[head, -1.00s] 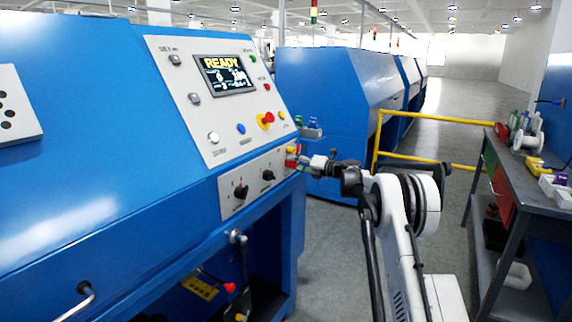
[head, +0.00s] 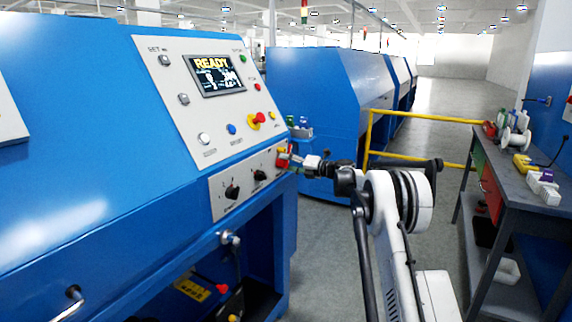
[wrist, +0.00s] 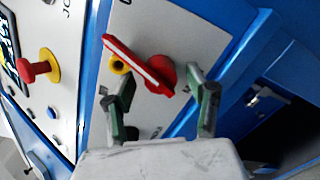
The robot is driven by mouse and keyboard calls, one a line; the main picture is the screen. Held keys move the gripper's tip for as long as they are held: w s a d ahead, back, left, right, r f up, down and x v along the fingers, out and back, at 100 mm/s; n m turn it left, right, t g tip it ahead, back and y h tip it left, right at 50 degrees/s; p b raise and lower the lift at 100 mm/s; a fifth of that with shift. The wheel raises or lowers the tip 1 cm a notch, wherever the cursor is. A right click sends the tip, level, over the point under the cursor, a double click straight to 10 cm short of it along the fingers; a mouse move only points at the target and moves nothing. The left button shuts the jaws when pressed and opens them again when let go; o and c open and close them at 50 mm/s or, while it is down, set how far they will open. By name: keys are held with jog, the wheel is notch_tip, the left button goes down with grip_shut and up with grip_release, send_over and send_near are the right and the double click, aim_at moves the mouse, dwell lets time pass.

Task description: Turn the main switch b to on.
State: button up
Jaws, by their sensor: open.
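The red rotary switch (head: 282,158), which I take to be main switch b, is at the right end of the machine's lower panel. In the wrist view its long red handle (wrist: 140,66) lies diagonally, from upper left to lower right, on a round red base. A small yellow round part (wrist: 120,65) shows beside it. I cannot read the switch marks. My gripper (wrist: 166,84) is open, with one green-grey finger on each side of the handle's lower part. Contact cannot be told. In the head view my gripper (head: 293,158) is small at the switch.
Two black knobs (head: 232,191) are left of the switch on the same panel. Above are a display (head: 215,75) and a red emergency button on yellow (head: 256,121). A yellow rail (head: 420,118) and a workbench (head: 535,180) stand right. Open floor lies behind.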

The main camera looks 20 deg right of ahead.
jog(key=v, duration=1.1)
jog(key=shift+d, duration=0.1)
